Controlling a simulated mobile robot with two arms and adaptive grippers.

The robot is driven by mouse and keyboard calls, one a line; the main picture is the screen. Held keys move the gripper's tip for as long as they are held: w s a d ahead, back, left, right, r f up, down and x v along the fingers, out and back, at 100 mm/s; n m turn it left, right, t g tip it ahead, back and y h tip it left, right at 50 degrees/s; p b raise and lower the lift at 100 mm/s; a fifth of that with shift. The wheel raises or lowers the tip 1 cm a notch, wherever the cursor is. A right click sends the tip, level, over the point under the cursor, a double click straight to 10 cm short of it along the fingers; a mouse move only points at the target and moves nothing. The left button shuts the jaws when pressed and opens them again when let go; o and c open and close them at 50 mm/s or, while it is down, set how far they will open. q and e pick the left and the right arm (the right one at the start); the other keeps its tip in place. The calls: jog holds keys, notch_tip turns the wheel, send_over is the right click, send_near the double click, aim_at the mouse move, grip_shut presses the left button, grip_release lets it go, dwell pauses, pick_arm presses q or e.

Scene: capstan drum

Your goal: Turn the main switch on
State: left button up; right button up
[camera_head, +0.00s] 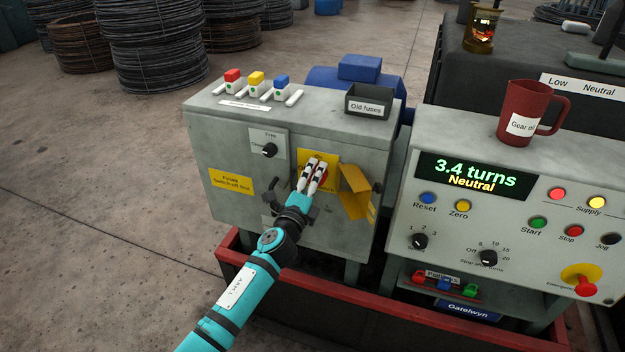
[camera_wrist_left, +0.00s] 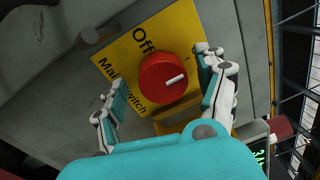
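The main switch is a red round knob (camera_wrist_left: 160,86) with a white pointer line, on a yellow plate (camera_wrist_left: 125,52) reading "Off" and "Main switch". In the head view the plate (camera_head: 332,160) is on the front of the grey cabinet, and my gripper covers much of it and the knob. My left gripper (camera_head: 314,166) reaches up to the plate. In the left wrist view its fingers (camera_wrist_left: 163,75) are apart, one on each side of the knob, with gaps visible; I cannot tell how near their tips are in depth. My right gripper is not in view.
A yellow flap (camera_head: 356,190) stands out from the cabinet just right of the switch. A small black selector (camera_head: 269,150) is to its upper left. Fuses and an "Old fuses" bin (camera_head: 368,103) are on the cabinet top. A control console (camera_head: 455,220) stands to the right.

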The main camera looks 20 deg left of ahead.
pick_arm(q)
jog(key=s, duration=1.2)
jog(key=shift+a+f, duration=0.2)
jog(key=shift+f, duration=0.15)
jog(key=s+a+f+n+g, duration=0.1)
jog(key=s+f+n+g, duration=0.25)
jog(key=f, duration=0.85)
jog(key=s+a+f+n+g, duration=0.15)
jog(key=s+f, duration=0.35)
jog(key=f, duration=0.7)
jog(key=s+f+n+g, duration=0.4)
jog(key=s+f, duration=0.1)
jog(key=f, duration=0.7)
jog(key=s+f+n+g, duration=0.3)
jog(key=s+f, duration=0.3)
jog(key=s, duration=0.5)
jog(key=s+f+n+g, duration=0.2)
jog(key=s+f, duration=0.5)
jog(key=s, duration=0.5)
jog(key=s+f+n+g, duration=0.3)
jog(key=s+f, duration=0.3)
jog(key=s, duration=0.6)
jog(key=shift+s+f+n+g+y, duration=0.15)
jog(key=shift+f+n+g+y, duration=0.15)
jog(key=shift+n, duration=0.4)
